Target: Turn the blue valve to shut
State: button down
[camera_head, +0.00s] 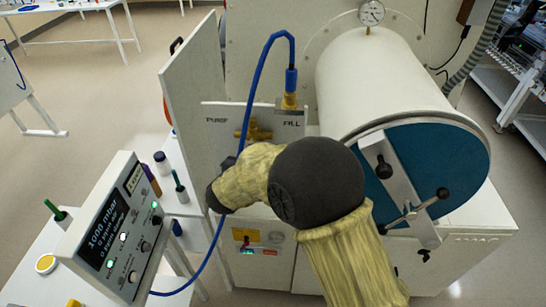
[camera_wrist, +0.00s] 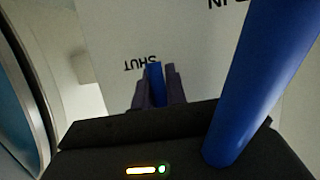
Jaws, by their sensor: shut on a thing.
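In the wrist view the blue valve's handle (camera_wrist: 155,77) shows as a short blue bar between the two dark fingers of my gripper (camera_wrist: 157,84). The fingers are shut on it. The handle points at the upside-down word SHUT (camera_wrist: 140,65) on the pale panel (camera_wrist: 190,40), close to its tip. The valve's body is hidden below the gripper. In the head view my covered arm hides the valve and the fingertips.
A blue hose (camera_wrist: 262,80) crosses close beside my gripper; in the head view it (camera_head: 252,95) loops from the FILL fitting (camera_head: 290,95) down past my wrist. A white chamber with a teal door (camera_head: 440,165) stands right. A display box (camera_head: 115,230) stands left.

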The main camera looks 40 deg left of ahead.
jog(key=shift+s+a, duration=0.1)
dwell(0.5)
jog(key=c, duration=1.4)
grip_release()
jog(key=shift+c, duration=0.2)
jog(key=shift+s, duration=0.1)
jog(key=b+v, duration=0.4)
jog(key=v, duration=1.3)
jog(key=shift+d, duration=0.25)
jog(key=shift+r, duration=0.1)
